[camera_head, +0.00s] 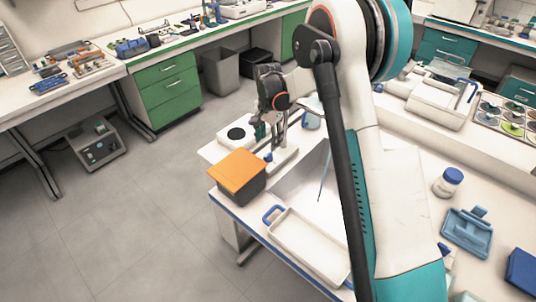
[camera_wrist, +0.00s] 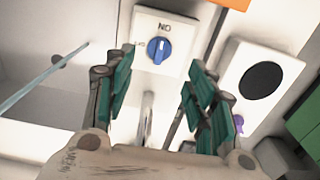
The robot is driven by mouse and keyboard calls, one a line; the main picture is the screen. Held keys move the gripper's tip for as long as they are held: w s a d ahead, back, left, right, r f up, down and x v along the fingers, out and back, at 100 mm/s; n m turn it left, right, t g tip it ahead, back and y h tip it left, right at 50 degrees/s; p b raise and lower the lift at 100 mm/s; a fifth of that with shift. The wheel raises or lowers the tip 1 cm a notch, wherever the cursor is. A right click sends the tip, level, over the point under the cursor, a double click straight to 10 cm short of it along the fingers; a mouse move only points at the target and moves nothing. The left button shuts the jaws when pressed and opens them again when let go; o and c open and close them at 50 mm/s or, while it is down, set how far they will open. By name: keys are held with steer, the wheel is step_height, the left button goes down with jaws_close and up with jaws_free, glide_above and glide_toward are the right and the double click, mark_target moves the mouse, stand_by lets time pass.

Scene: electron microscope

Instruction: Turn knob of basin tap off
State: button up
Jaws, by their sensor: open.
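The blue knob (camera_wrist: 158,50) sits on a white square plate (camera_wrist: 178,24) with dark lettering, ahead of my open fingers in the wrist view. My gripper (camera_wrist: 160,92) is open and empty, its green-padded fingers spread wide. The knob lies beyond the fingertips, between their lines, apart from both. A metal, spout-like part (camera_wrist: 146,118) shows between the fingers. In the head view, my gripper (camera_head: 276,130) hangs over the far end of the white basin (camera_head: 297,188); a small blue spot below it may be the knob. My arm hides part of the basin.
A grey box with an orange lid (camera_head: 238,170) stands at the bench edge, close to the gripper. A white block with a black disc (camera_wrist: 262,80) is right of the fingers. A thin blue rod (camera_head: 324,178) leans in the basin. A white tray (camera_head: 305,244) lies nearer.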

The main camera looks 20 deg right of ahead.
mark_target(268, 154)
step_height(268, 154, down, 7)
steer(key=shift+f+b, duration=0.1)
steer(key=shift+b, duration=0.85)
steer(key=shift+c, duration=0.3)
steer(key=c, duration=1)
